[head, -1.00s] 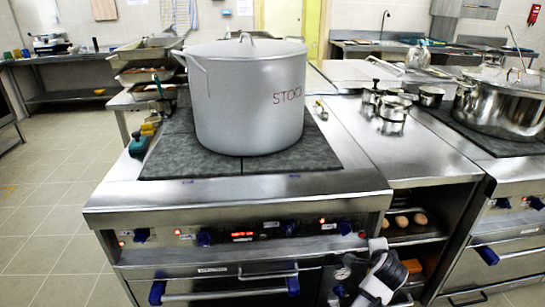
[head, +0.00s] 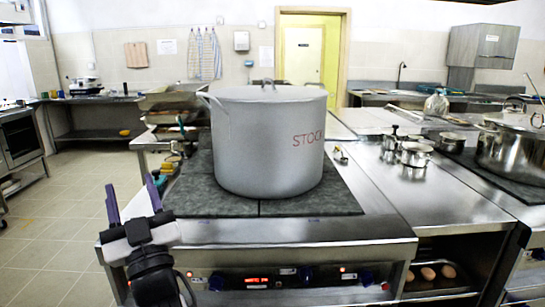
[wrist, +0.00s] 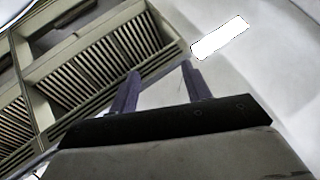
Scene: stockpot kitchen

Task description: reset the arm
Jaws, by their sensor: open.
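My gripper (head: 133,199) is at the lower left of the head view, raised in front of the stove's left front corner. Its two purple fingers point up and stand apart, with nothing between them. In the wrist view my gripper (wrist: 160,88) also shows open and empty, facing a vented ceiling hood (wrist: 100,60) and a white ceiling light (wrist: 220,37). The large grey stockpot (head: 268,145), marked with red letters, stands lidded on the dark cooktop (head: 190,195), behind and to the right of my gripper and apart from it.
The stove front (head: 300,255) with lit controls is close ahead. Small metal pots (head: 415,153) stand on the right counter, with a large shiny pot (head: 512,150) beyond. Brown eggs or rolls (head: 428,273) lie on a shelf below. The tiled floor (head: 65,215) at left is open.

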